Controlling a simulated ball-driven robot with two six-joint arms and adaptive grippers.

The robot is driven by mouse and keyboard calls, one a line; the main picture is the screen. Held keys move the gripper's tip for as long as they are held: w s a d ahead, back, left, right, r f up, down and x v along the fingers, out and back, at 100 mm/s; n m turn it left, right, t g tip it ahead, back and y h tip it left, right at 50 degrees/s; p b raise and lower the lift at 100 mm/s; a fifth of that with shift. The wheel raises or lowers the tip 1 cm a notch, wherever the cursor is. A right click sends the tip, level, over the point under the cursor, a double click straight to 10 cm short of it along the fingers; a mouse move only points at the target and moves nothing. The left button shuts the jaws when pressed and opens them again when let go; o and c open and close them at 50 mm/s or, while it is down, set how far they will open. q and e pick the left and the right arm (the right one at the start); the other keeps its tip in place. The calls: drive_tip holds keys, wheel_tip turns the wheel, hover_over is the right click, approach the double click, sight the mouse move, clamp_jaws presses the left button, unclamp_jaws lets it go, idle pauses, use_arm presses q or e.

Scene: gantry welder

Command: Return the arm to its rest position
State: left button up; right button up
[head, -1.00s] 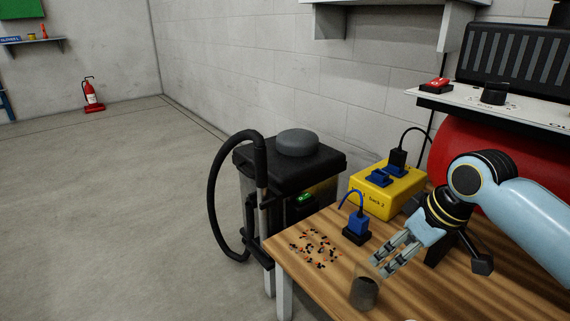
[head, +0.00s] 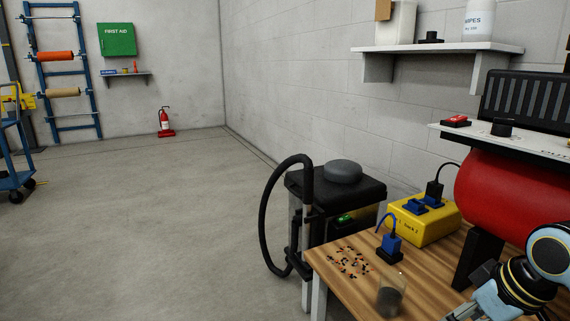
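My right arm comes in from the right edge, and its gripper (head: 474,308) is low over the workbench (head: 425,274), to the right of a clear cup. The fingertips are partly cut off by the bottom edge of the picture, so I cannot tell whether they are open or shut. The cup (head: 390,301) stands upright on the bench with dark contents, apart from the gripper. My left gripper is not in view.
A blue plug (head: 392,243) on a black base and a yellow socket box (head: 425,225) stand behind the cup. Small dark and orange bits (head: 350,263) lie at the bench's left. A red cylinder (head: 505,200) is behind my arm. A black vacuum (head: 335,190) stands beyond the bench.

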drive_tip(key=s+a+r+m+g+h, duration=0.1)
drive_tip(key=s+a+m, duration=0.1)
drive_tip(key=s, duration=1)
drive_tip(key=s+a+r+m+g+h, duration=0.1)
drive_tip(key=s+a+m+h, duration=0.15)
drive_tip(key=s, duration=0.85)
drive_tip(key=s+d+f+p, duration=0.1)
drive_tip(key=s+f+p, duration=0.15)
drive_tip(key=f, duration=0.75)
drive_tip(key=s+d+f+p, duration=0.15)
drive_tip(key=f+p, duration=0.25)
drive_tip(key=f, duration=0.6)
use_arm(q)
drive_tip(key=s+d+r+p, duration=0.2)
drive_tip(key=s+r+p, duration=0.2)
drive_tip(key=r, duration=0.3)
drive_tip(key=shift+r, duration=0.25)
use_arm(e)
drive_tip(key=s+f, duration=0.4)
drive_tip(key=s, duration=0.4)
drive_tip(key=s+f+g+y, duration=0.1)
drive_tip(key=s+f, duration=0.4)
drive_tip(key=s, duration=0.3)
drive_tip(key=shift+s+d+g, duration=0.3)
drive_tip(key=shift+d, duration=0.15)
